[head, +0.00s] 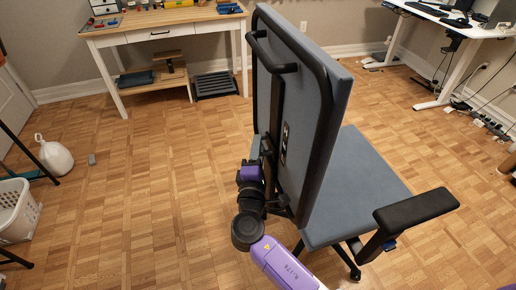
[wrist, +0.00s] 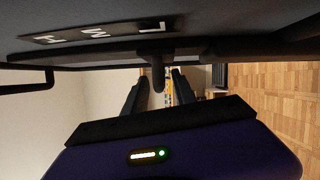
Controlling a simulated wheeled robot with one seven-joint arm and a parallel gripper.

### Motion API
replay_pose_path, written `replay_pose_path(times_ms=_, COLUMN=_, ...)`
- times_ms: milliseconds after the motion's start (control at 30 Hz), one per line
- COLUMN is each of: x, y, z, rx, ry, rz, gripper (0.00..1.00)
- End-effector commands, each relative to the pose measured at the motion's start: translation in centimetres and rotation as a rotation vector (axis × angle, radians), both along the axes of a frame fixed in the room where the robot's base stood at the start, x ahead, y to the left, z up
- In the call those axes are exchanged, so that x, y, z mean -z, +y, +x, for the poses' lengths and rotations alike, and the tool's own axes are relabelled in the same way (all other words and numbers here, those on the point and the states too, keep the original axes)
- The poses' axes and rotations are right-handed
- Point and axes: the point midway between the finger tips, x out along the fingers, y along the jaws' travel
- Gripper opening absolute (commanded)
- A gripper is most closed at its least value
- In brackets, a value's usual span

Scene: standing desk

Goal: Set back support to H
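A grey-blue office chair (head: 356,185) stands with the rear of its tall back support (head: 300,110) toward my arm. A small dark label plate (head: 284,143) is on that rear face. In the wrist view the label plate (wrist: 70,38) carries the letters H, M and L, with H at left and L at right. A dark peg-like lever (wrist: 158,78) sticks out near the L end. My gripper (wrist: 157,92) is open, with one finger on each side of the lever and gaps visible beside it. In the head view my gripper (head: 266,150) is close against the back support, partly hidden.
The chair's black armrest (head: 415,208) sticks out at right. A wooden workbench (head: 165,20) stands behind at left, and a white desk (head: 455,20) at back right. The wood floor between is mostly clear.

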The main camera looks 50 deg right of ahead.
Motion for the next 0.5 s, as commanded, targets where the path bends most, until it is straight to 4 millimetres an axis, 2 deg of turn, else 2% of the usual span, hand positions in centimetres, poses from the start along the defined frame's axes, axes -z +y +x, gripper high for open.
replay_pose_path(times_ms=167, x=0.01, y=0.01, z=-0.01, rx=0.000, ry=0.000, rz=0.000, gripper=0.32)
replay_pose_path(times_ms=333, x=0.01, y=0.03, z=-0.01, rx=0.000, ry=0.000, rz=0.000, gripper=0.00)
replay_pose_path(times_ms=500, x=0.01, y=0.05, z=-0.02, rx=0.000, ry=0.000, rz=0.000, gripper=0.00)
